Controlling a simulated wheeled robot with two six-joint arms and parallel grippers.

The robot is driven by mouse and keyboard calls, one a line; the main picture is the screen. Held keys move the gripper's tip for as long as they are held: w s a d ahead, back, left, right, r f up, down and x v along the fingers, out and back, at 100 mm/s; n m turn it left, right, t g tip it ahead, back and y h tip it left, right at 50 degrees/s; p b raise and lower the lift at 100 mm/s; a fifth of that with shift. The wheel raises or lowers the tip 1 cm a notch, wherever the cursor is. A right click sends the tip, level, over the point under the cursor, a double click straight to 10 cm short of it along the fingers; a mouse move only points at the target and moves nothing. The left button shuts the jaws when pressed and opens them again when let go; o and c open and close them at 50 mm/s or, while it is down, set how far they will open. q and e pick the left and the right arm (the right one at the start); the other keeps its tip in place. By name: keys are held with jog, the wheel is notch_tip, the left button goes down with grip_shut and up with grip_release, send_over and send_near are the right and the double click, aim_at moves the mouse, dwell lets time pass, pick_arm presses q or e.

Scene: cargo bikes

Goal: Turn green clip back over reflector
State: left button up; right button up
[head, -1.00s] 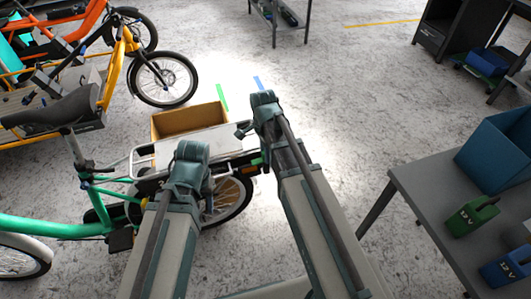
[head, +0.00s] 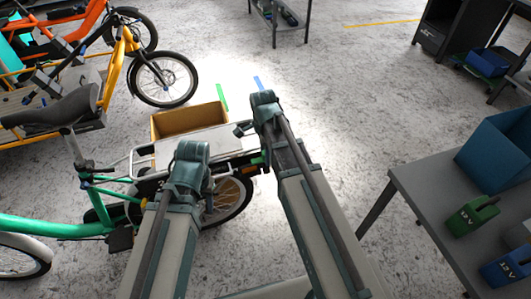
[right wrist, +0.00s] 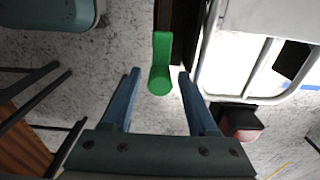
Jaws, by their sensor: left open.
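The green clip (right wrist: 160,62) shows in the right wrist view as a short bright green lever with a rounded end, on a dark upright bar. My right gripper (right wrist: 159,74) is open, with its blue fingers on either side of the clip's rounded end and a gap on both sides. The red reflector (right wrist: 243,122) is to the right, beside the white tube frame, and the clip is not over it. In the head view my right gripper (head: 243,129) is above the green bike's rear. My left gripper (head: 209,186) is open beside the rack, partly hidden by its arm.
A grey table (head: 425,195) with a blue bin (head: 497,150) is at the right. Floor between is clear.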

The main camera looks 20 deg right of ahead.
jog(key=shift+r, duration=0.15)
notch_tip(320, 180, up, 14)
jog(key=p, duration=1.4)
jog(key=shift+a+f, duration=0.2)
jog(key=shift+s, duration=0.1)
jog(key=s+a+r+n+p, duration=0.2)
jog(key=s+a+n, duration=0.3)
jog(key=n, duration=0.5)
jog(key=s+a+r+n+p, duration=0.2)
jog(key=s+a+n, duration=0.3)
jog(key=s+n, duration=0.3)
jog(key=shift+s+a+r+n+h, duration=0.15)
jog(key=shift+s+a+n+h, duration=0.25)
jog(key=shift+n, duration=1.4)
